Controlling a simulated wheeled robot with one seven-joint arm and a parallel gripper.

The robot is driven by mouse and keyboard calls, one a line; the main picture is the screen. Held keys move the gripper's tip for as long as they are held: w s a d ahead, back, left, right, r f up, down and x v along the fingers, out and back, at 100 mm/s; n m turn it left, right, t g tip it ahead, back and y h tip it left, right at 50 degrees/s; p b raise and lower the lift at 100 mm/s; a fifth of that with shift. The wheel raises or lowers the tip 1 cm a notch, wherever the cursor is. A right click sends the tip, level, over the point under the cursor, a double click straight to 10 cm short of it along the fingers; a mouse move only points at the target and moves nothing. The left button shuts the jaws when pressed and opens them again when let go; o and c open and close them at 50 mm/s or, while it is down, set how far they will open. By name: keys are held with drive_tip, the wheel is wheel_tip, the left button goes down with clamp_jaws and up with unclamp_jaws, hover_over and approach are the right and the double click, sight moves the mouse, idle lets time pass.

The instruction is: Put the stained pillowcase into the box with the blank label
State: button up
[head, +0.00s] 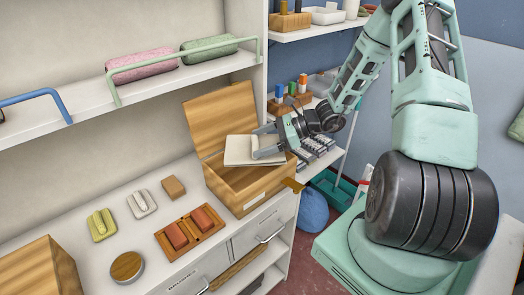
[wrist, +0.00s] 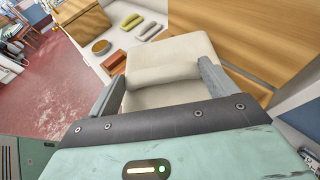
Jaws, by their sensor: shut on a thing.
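A folded cream pillowcase (head: 240,151) is in my gripper (head: 264,142), which is shut on it. It also shows between the two fingers in the wrist view (wrist: 172,60). No stain shows on the visible side. The pillowcase is held over the mouth of an open wooden box (head: 224,186) on the white counter. The box's lid (head: 218,117) stands raised at the back. A pale label (head: 257,197) on the box's front looks blank. My gripper is above the box's right part.
A second wooden box (head: 40,270) stands at the counter's near left. Between them lie a tray with two reddish blocks (head: 190,235), a green piece (head: 101,225), a white piece (head: 142,204), and a round wooden disc (head: 127,266). A shelf (head: 170,85) with rolled towels runs above the counter.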

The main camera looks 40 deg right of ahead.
sight(262, 147)
drive_tip(key=shift+r+b, duration=0.55)
drive_tip(key=shift+r, duration=2.55)
